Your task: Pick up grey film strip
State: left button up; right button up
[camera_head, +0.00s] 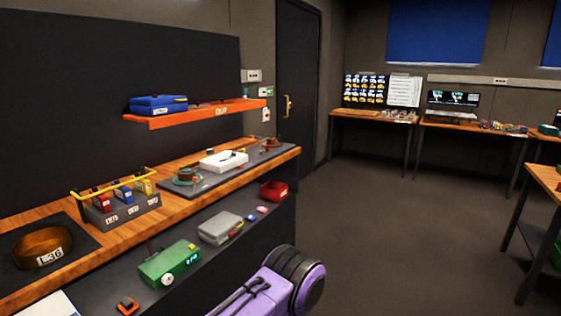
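I cannot make out a grey film strip with certainty. A thin dark item (232,158) lies on a white tray (222,167) on the upper wooden shelf of the left bench, too small to identify. Small dark flat items (213,103) lie on the orange shelf (192,116), also unclear. Neither of my grippers shows. A purple and black arm part of mine shows at the bottom centre, and no fingers are visible on it.
Tables (371,116) stand far back. The floor (400,230) at right is open.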

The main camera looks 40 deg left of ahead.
aim_at(233, 153)
jog(key=u, duration=0.1)
jog(key=i, duration=1.2)
jog(key=u, duration=0.5)
jog(key=i, duration=1.2)
jog(key=u, duration=1.6)
jog(key=i, duration=0.8)
jog(key=u, duration=0.95)
